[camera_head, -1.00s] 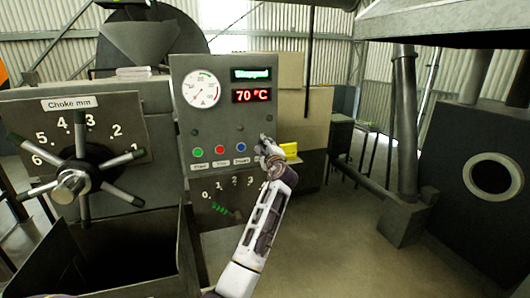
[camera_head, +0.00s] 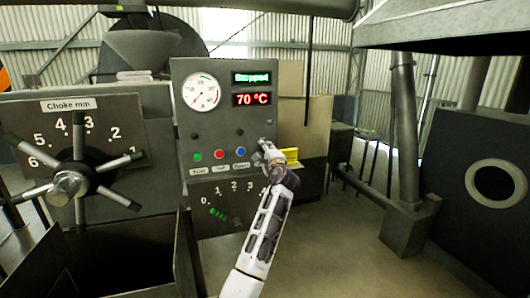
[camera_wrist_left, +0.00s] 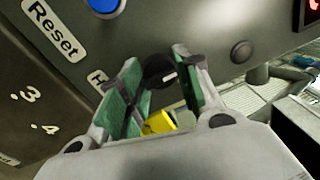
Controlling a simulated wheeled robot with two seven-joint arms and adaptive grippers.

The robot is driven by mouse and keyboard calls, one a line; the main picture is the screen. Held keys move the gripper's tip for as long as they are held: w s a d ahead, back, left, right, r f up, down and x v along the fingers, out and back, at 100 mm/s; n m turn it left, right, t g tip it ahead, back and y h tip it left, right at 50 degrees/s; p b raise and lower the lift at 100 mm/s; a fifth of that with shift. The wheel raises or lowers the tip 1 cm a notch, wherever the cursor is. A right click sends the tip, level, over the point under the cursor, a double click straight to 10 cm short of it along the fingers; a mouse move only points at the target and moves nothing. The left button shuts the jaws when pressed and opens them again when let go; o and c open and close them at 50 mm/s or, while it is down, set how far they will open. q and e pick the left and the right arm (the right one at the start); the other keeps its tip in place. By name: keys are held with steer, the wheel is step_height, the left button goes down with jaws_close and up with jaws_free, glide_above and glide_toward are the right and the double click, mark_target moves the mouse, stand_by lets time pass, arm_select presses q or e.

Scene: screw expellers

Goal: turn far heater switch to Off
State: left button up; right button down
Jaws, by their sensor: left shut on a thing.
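The control panel (camera_head: 219,112) stands in front of me with its dials and buttons. A black rotary knob with a white pointer mark (camera_wrist_left: 160,75) shows between my left fingers in the left wrist view; I take it for the heater switch. My left gripper (camera_head: 265,146) is at the panel's lower right edge, right of the blue button (camera_head: 240,152). In the left wrist view its green-padded fingers (camera_wrist_left: 157,82) are shut on the knob from both sides. The knob's label is partly hidden behind a finger. My right gripper is not in view.
The display (camera_head: 251,78) reads Stopped, with 70 °C (camera_head: 252,99) below. Green (camera_head: 197,156) and red (camera_head: 219,154) buttons sit left of the blue one. A yellow part (camera_head: 291,155) lies behind my gripper. The choke wheel (camera_head: 72,184) is at the left. Floor at the right is open.

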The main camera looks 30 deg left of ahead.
arm_select(q)
steer(key=o, duration=1)
steer(key=shift+f, duration=0.15)
steer(key=shift+v, duration=6)
